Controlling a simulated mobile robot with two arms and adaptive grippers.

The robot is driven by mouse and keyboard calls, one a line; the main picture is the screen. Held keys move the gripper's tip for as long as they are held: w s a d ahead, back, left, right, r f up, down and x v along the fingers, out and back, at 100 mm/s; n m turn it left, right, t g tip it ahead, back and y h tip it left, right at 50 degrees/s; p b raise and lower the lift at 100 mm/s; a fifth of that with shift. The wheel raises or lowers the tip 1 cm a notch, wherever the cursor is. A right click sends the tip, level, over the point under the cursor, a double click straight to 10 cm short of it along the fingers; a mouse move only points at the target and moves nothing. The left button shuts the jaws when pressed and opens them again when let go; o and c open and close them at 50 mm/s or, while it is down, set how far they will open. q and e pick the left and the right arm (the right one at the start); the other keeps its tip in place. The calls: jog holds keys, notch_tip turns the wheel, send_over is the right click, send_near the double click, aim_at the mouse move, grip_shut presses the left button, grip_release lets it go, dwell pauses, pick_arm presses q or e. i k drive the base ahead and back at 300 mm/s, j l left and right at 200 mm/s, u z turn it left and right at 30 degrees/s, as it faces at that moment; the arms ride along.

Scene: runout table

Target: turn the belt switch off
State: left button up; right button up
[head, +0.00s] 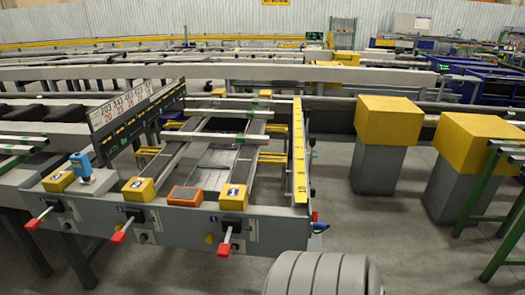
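A grey front panel (178,228) of the runout table carries several controls. Three levers with red tips stick out from it: a left lever (34,223), a middle lever (119,236) and a right lever (225,248). All three slant down toward me. Yellow boxes sit above them on the panel's top: a left box (58,182), a middle box (138,190) and a right box (233,197). I cannot tell which control is the belt switch, nor read its on or off state. Neither of my grippers shows in the head view.
An orange-framed box (185,196) and a blue device (81,164) stand on the panel top. A red-and-blue part (317,222) juts from its right end. Yellow-topped grey pillars (378,170) stand at right. Bare floor (345,220) lies between panel and pillars.

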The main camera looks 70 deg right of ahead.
aim_at(314, 218)
jog(key=z, duration=1.85)
jog(key=l+z, duration=0.15)
jog(key=i+l, duration=0.1)
jog(key=l, duration=1.2)
